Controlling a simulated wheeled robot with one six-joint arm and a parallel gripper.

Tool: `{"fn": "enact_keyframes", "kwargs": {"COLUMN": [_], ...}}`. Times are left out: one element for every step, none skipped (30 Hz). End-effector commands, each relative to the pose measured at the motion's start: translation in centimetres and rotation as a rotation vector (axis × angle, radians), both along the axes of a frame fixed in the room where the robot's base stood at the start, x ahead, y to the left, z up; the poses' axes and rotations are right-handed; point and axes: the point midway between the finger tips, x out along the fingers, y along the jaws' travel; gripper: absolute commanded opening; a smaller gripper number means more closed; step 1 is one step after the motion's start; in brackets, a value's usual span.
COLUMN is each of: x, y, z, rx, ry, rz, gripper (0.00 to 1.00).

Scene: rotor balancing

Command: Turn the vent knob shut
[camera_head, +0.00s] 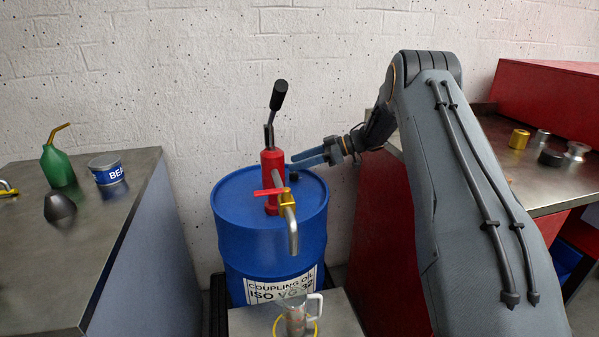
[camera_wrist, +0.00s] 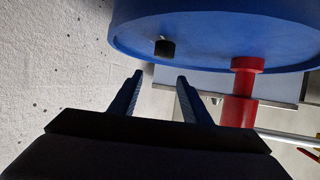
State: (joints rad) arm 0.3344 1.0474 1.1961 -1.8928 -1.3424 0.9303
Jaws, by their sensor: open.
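The vent knob is a small black knob (camera_wrist: 165,47) on the lid of the blue drum (camera_wrist: 210,30), near its rim in the wrist view. In the head view the dark knob (camera_head: 293,176) shows just right of the red pump. My gripper (camera_head: 306,158) has blue fingers, points left and is above the drum's right rear part. In the wrist view my gripper (camera_wrist: 160,78) is open and empty, its fingertips apart from the knob. The knob lies roughly ahead of the gap between them. I cannot tell which way the knob is turned.
A red hand pump (camera_head: 271,180) with a black-gripped lever (camera_head: 279,95) and bent spout (camera_head: 292,235) stands on the drum, close to my fingers. A clear jug (camera_head: 296,315) stands below the spout. Benches stand left (camera_head: 120,210) and right (camera_head: 545,190); a white wall is behind.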

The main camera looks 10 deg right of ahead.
Motion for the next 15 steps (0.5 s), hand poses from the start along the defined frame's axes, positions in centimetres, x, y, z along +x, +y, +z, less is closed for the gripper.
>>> {"fn": "enact_keyframes", "kwargs": {"x": [0.0, 0.0, 0.0, 0.0, 0.0, 0.0, 0.0, 0.0, 0.0, 0.0, 0.0, 0.0, 0.0, 0.0, 0.0], "y": [0.0, 0.0, 0.0, 0.1, 0.1, 0.1, 0.1, 0.1, 0.1, 0.1, 0.1, 0.1, 0.1, 0.1, 0.1], "z": [1.1, 1.7, 2.4, 2.9, 3.4, 4.0, 4.3, 4.7, 5.0, 5.3, 5.5, 5.7, 5.8, 5.9, 6.0], "rx": [-0.001, -0.001, 0.0, 0.0, 0.0, 0.0, 0.001, 0.001, 0.0, 0.0, 0.0, 0.0, 0.0, 0.0, 0.0], "ry": [-0.003, -0.003, -0.003, -0.003, -0.002, -0.002, -0.001, -0.001, -0.001, -0.001, -0.001, -0.001, 0.0, 0.0, 0.0], "rz": [0.0, 0.001, 0.001, 0.001, 0.002, 0.002, 0.001, 0.001, 0.001, 0.001, 0.001, 0.001, 0.001, 0.001, 0.001], "gripper": [0.43, 0.43, 0.43, 0.43, 0.43, 0.43, 0.43, 0.43, 0.43, 0.43, 0.43, 0.43, 0.43, 0.43, 0.43]}}
